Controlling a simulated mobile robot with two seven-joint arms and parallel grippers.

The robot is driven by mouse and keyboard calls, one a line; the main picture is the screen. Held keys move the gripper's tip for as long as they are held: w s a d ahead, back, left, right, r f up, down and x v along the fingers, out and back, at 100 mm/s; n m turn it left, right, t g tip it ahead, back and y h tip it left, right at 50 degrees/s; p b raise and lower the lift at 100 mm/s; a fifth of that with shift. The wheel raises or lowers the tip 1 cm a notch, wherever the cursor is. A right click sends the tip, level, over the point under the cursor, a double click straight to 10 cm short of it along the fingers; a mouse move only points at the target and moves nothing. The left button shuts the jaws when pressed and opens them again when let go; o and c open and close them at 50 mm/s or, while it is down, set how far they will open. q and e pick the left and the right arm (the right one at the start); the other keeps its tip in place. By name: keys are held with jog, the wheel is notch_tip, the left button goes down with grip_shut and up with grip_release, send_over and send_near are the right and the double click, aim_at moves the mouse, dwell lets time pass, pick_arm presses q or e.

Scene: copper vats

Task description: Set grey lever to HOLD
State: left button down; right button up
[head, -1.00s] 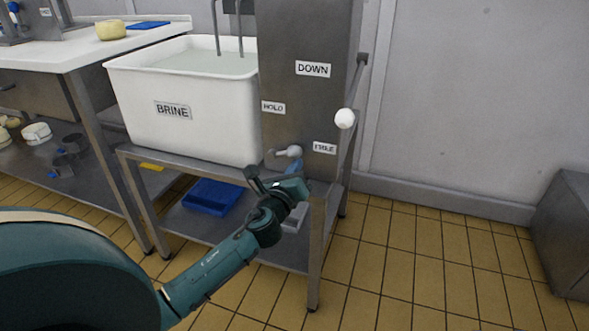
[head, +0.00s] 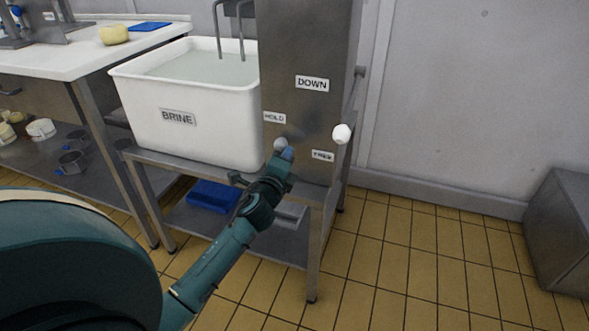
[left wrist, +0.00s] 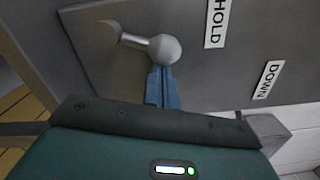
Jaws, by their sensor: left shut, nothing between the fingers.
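The grey lever with its round grey knob (head: 281,144) is on the steel cabinet front (head: 300,45), below the HOLD label (head: 274,118) and left of the FREE label (head: 322,155). In the left wrist view, the lever's knob (left wrist: 165,48) sits at the end of a short arm, and the HOLD label (left wrist: 217,22) is beyond it. My left gripper (head: 287,152) is shut and empty at the knob. Its blue fingers (left wrist: 162,86) reach the knob's edge and seem to touch it. My right gripper is not in view.
A white-knobbed lever (head: 342,134) sticks out at the cabinet's right side, close to my left gripper. The DOWN label (head: 312,84) is higher up. The white BRINE tub (head: 190,100) stands left on a steel table. A blue tray (head: 213,195) lies below.

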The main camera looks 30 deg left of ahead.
pick_arm(q)
jog(key=a+r+n+p, duration=0.1)
jog(key=n, duration=0.1)
jog(key=shift+s+a+r+n+p, duration=0.1)
jog(key=shift+s+a+n+p, duration=0.05)
jog(key=shift+n+p, duration=0.15)
jog(key=shift+s+a+r+n+p, duration=0.1)
jog(key=shift+a+r+n+p, duration=0.05)
jog(key=shift+a+n+p, duration=0.55)
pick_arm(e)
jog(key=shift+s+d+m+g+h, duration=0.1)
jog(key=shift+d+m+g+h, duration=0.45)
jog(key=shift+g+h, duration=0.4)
pick_arm(q)
jog(key=shift+d, duration=0.2)
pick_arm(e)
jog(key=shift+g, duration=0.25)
pick_arm(q)
jog(key=shift+d, duration=0.2)
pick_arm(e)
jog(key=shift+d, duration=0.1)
